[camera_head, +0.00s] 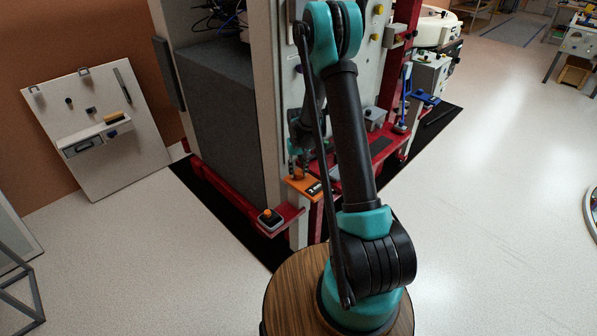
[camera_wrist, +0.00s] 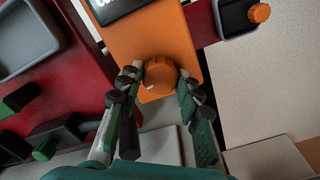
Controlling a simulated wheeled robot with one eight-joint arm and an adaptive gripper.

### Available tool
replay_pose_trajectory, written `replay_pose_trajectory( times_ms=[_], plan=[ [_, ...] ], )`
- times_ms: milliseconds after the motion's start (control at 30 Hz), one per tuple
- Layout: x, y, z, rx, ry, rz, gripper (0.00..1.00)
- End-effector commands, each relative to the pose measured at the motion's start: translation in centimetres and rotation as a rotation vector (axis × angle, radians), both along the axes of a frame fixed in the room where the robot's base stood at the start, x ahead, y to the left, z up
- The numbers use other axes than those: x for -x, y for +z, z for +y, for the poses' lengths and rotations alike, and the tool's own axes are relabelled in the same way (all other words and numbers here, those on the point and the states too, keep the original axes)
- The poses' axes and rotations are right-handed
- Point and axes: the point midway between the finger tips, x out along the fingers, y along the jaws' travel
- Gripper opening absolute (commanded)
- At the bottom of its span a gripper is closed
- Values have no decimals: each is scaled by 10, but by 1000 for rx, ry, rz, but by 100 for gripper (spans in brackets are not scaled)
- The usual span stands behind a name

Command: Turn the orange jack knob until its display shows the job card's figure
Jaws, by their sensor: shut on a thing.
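The orange jack knob (camera_wrist: 158,78) sits on an orange plate (camera_wrist: 150,33) in the wrist view. A small pale mark shows on the knob's lower left side. My gripper (camera_wrist: 160,74) has one finger on each side of the knob and is shut on it. The display (camera_wrist: 113,8) is dark with white characters, cut off by the top edge, so I cannot read its figure. In the head view, my gripper (camera_head: 299,168) reaches down over the orange plate (camera_head: 293,184), and the display (camera_head: 314,188) is too small to read. I cannot make out a job card.
Red beams (camera_head: 207,183) and a grey block (camera_head: 222,120) flank the work spot. A white tool board (camera_head: 130,160) leans at the left. The pale floor is open.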

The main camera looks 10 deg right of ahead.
Motion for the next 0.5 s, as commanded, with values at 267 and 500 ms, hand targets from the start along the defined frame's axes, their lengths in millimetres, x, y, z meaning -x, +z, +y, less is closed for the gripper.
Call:
replay_pose_trajectory(
  times_ms=[267,500],
  plan=[
    [-1,0,0,0,1,-1,53],
    [0,0,0,0,1,-1,56]
  ],
)
